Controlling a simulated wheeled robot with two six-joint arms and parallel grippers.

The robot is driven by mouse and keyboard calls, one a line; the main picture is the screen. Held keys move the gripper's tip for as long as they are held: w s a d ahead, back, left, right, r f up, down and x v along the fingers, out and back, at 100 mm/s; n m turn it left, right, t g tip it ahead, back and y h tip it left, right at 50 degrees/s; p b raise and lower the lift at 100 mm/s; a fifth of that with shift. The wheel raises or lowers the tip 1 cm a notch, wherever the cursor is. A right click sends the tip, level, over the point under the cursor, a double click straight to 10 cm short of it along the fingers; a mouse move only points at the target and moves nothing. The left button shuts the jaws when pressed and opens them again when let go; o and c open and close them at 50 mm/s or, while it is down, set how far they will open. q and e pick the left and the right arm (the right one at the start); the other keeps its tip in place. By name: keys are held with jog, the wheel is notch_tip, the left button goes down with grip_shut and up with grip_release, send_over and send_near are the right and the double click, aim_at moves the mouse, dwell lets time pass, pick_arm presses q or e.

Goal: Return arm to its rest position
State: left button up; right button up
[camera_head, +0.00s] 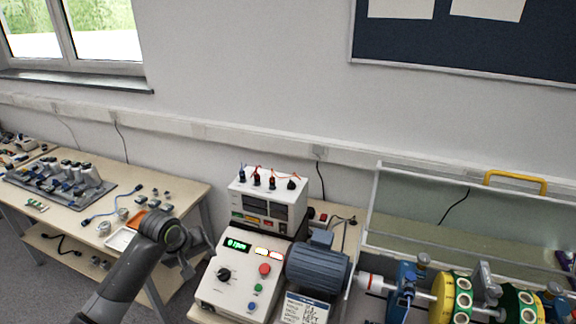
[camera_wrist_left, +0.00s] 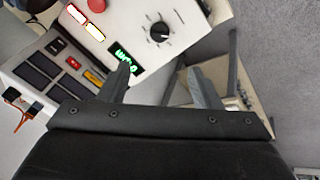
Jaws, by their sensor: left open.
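My left arm (camera_head: 125,275) reaches in from the lower left in the head view. My left gripper (camera_head: 198,257) is empty and hangs to the left of the white control box (camera_head: 211,294), near its display and knob. In the left wrist view, the two fingers of my left gripper (camera_wrist_left: 160,85) stand apart with nothing between them. The control box's black knob (camera_wrist_left: 160,33) and green display (camera_wrist_left: 124,60) show beyond the fingertips. My right arm and gripper are out of sight.
A grey motor (camera_head: 318,268) stands right of the control box. A power supply (camera_head: 268,205) with cables stands behind it. Yellow-green discs (camera_head: 452,297) sit on a shaft at right, before a clear guard (camera_head: 470,225). A wooden table (camera_head: 180,192) with parts stands at left.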

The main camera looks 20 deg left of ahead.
pick_arm(q)
jog(key=s+d+f+m, duration=0.2)
jog(key=s+d+f, duration=0.15)
jog(key=s, duration=0.45)
jog(key=s+d+f+m, duration=0.3)
jog(key=s+f, duration=0.2)
jog(key=s, duration=0.3)
jog(key=s+d+r+m+g+y, duration=0.1)
jog(key=s, duration=0.6)
jog(key=s+d+r+m+y, duration=0.1)
jog(key=s+m, duration=0.1)
jog(key=s, duration=0.6)
notch_tip(320, 180, down, 29)
jog(key=a+g+b, duration=0.2)
jog(key=b, duration=0.4)
jog(key=s+f+b, duration=0.3)
jog(key=s+f, duration=0.4)
jog(key=f, duration=0.4)
jog(key=s+d+f+b, duration=0.1)
jog(key=s+f+b, duration=0.2)
jog(key=s+f, duration=0.5)
notch_tip(320, 180, down, 4)
jog(key=shift+d+f+g+h, duration=0.2)
jog(key=shift+g+h, duration=0.1)
jog(key=shift+g, duration=0.1)
jog(key=shift+w, duration=0.1)
